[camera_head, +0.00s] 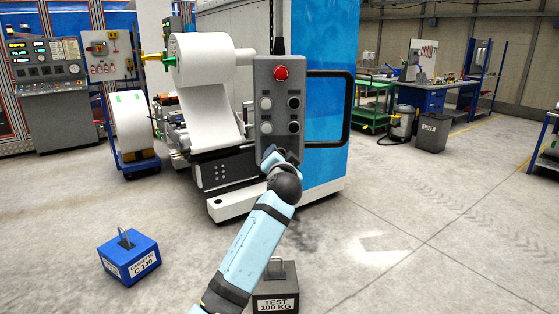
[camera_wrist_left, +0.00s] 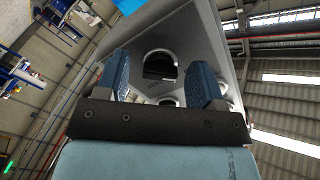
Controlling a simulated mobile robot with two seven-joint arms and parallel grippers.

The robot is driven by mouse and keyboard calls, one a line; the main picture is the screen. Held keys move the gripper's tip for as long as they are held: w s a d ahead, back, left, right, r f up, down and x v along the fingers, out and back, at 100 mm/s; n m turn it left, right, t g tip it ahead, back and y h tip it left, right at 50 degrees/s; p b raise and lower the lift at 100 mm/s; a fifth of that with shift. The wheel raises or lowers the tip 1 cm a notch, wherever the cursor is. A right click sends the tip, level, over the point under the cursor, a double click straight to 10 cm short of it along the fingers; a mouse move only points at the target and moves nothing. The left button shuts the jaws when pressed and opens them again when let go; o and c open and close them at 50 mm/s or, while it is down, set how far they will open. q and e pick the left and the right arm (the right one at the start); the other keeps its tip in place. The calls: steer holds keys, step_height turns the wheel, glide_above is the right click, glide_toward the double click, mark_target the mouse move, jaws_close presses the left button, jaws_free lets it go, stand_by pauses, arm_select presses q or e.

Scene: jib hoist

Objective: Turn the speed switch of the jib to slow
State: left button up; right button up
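The grey pendant box (camera_head: 266,130) hangs on a chain in the middle of the head view. It has a red mushroom button (camera_head: 281,73) on top, several round controls below it, and a black handle loop (camera_head: 345,110) at its right. I cannot read a speed label. My left gripper (camera_head: 280,155) is at the box's lower end. In the left wrist view the gripper (camera_wrist_left: 163,82) has its two blue fingers apart, with a round, dark-centred control (camera_wrist_left: 160,66) of the grey box (camera_wrist_left: 198,45) showing between them. I cannot tell whether they touch it. My right gripper is out of view.
Behind the pendant stands a machine with a white paper roll (camera_head: 205,60) and a blue panel (camera_head: 318,60). A blue weight block (camera_head: 130,258) and a dark test weight (camera_head: 276,290) stand on the floor.

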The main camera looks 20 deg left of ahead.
arm_select(q)
steer(key=v, duration=1.3)
steer(key=shift+s+d, duration=0.2)
steer(key=shift+s, duration=0.2)
